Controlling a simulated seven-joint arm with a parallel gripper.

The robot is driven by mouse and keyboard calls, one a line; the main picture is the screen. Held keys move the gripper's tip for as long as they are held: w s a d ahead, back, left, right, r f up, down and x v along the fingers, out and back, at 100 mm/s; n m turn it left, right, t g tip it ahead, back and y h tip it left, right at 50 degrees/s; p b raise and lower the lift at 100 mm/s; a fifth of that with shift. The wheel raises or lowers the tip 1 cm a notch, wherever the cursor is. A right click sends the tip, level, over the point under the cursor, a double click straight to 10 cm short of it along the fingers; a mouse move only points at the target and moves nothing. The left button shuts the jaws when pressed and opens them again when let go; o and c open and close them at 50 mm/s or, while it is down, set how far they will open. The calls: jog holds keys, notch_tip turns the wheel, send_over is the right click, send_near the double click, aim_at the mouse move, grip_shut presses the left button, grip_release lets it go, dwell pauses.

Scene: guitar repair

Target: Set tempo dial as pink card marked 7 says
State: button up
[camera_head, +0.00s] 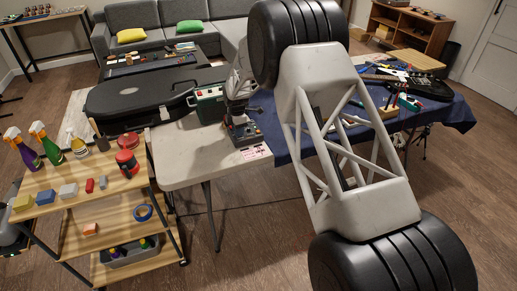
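A small pink card (256,152) lies near the front edge of the white table; its print is too small to read. Just behind it is a dark device (246,134) with small coloured controls on top. I cannot make out a dial on it. My gripper (238,117) points down at this device, at or just above it. The fingers are dark and tiny here, so I cannot tell whether they are open, or touch a control. A green box with a pale front (210,104) stands just left of my gripper.
A wooden cart (85,190) with spray bottles and blocks stands at left. My arm's large links hide much of the blue-covered bench (455,112), which holds a black guitar (415,85).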

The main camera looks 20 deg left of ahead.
jog(key=shift+m, duration=1.7)
jog(key=c, duration=0.4)
